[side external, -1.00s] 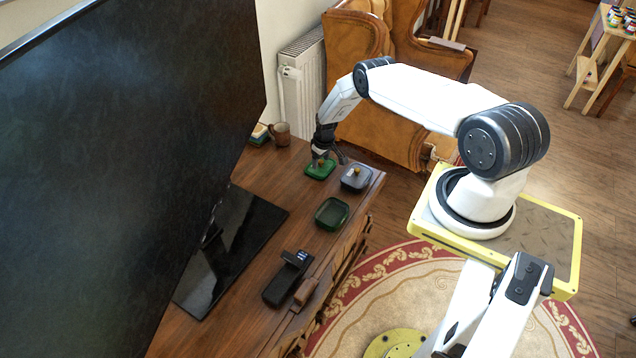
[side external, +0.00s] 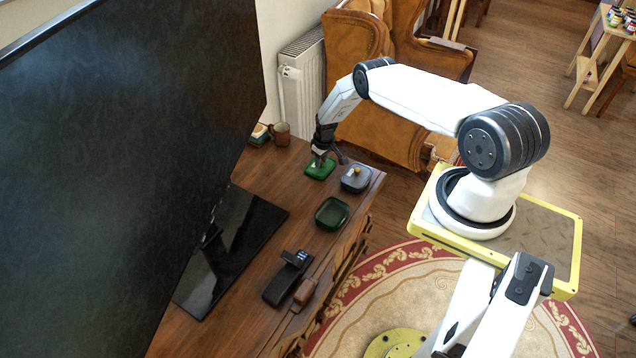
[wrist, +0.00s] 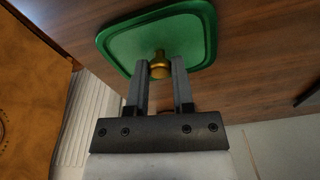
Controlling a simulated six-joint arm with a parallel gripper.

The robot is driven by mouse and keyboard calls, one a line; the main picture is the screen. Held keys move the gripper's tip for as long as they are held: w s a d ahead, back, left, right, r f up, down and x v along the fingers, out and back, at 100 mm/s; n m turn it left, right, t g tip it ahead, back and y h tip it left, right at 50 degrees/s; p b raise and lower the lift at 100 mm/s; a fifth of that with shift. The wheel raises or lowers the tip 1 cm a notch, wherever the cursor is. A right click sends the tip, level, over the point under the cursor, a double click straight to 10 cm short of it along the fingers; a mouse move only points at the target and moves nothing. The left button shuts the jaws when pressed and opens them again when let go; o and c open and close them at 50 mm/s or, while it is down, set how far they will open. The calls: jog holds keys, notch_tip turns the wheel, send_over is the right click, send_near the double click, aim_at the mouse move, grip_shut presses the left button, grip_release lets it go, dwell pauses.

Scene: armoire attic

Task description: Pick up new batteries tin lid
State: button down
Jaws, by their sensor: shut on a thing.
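The green tin lid (side external: 320,169) lies at the far end of the wooden cabinet top, in the side view. In the wrist view the green lid (wrist: 190,35) is a rounded square with a raised rim and a brass knob (wrist: 159,66) in its middle. My gripper (wrist: 159,72) is shut on that knob, one finger on each side. In the side view my gripper (side external: 325,158) is over the lid and hides part of it. I cannot tell whether the lid rests on a tin or on the wood.
A dark grey lidded tin (side external: 355,180) stands close to the right of the green lid. An open dark green tin (side external: 332,214) is nearer. A black device (side external: 287,279) and a brown mug (side external: 281,133) are also on the cabinet top. A large screen (side external: 120,150) rises at left.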

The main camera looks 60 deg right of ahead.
aim_at(323, 168)
jog(key=shift+r, duration=0.1)
jog(key=shift+r, duration=1.35)
jog(key=shift+s+a+r, duration=0.3)
jog(key=shift+s+r, duration=0.25)
jog(key=shift+r, duration=0.3)
jog(key=s+a+r, duration=0.6)
jog(key=s+r, duration=0.2)
jog(key=s, duration=0.3)
jog(key=shift+s+r, duration=0.15)
jog(key=shift+r, duration=0.05)
